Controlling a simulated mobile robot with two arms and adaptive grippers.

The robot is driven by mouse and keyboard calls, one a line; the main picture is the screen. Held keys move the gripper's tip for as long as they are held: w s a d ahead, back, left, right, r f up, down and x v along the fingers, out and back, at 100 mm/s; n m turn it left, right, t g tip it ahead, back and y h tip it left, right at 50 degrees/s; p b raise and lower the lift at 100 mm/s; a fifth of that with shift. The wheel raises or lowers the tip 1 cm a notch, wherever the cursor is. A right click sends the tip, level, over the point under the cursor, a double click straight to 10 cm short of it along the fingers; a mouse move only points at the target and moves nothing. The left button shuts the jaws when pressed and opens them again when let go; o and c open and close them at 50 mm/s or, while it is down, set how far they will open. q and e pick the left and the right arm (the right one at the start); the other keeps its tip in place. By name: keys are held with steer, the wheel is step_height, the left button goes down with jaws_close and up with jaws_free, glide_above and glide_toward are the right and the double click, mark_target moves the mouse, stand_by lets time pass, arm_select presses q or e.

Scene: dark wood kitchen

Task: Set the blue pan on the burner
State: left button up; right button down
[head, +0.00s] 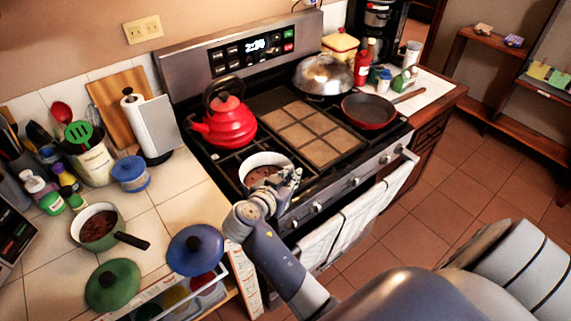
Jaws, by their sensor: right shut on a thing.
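A round pan (257,161) with a pale rim and reddish-brown contents is at the front left burner of the stove. Its outer side is mostly hidden, so its blue colour is hard to confirm. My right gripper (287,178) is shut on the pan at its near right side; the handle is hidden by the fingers. I cannot tell whether the pan's base rests on the grate (228,172) or hangs just above it. My left gripper is not in view.
A red kettle (228,125) stands close behind the pan. A red skillet (368,111) and a domed steel lid (323,75) are farther right. A green pot (97,226), a blue lid (195,249) and a green lid (113,285) are on the left counter.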

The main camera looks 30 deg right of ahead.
mark_target(287, 161)
steer(key=w+d+f+b, duration=0.1)
steer(key=w, duration=0.2)
steer(key=w+d+f+b, duration=0.2)
steer(key=w, duration=0.1)
steer(key=w+d+f+b, duration=0.1)
steer(key=w+d, duration=0.1)
steer(key=w, duration=0.1)
steer(key=shift+w+d+f, duration=0.2)
steer(key=shift+w+f, duration=0.05)
steer(key=shift+w, duration=0.15)
steer(key=shift+b, duration=0.3)
steer(key=shift+f, duration=0.15)
steer(key=c, duration=1.6)
jaws_free()
steer(key=shift+s, duration=0.1)
steer(key=shift+c, duration=0.2)
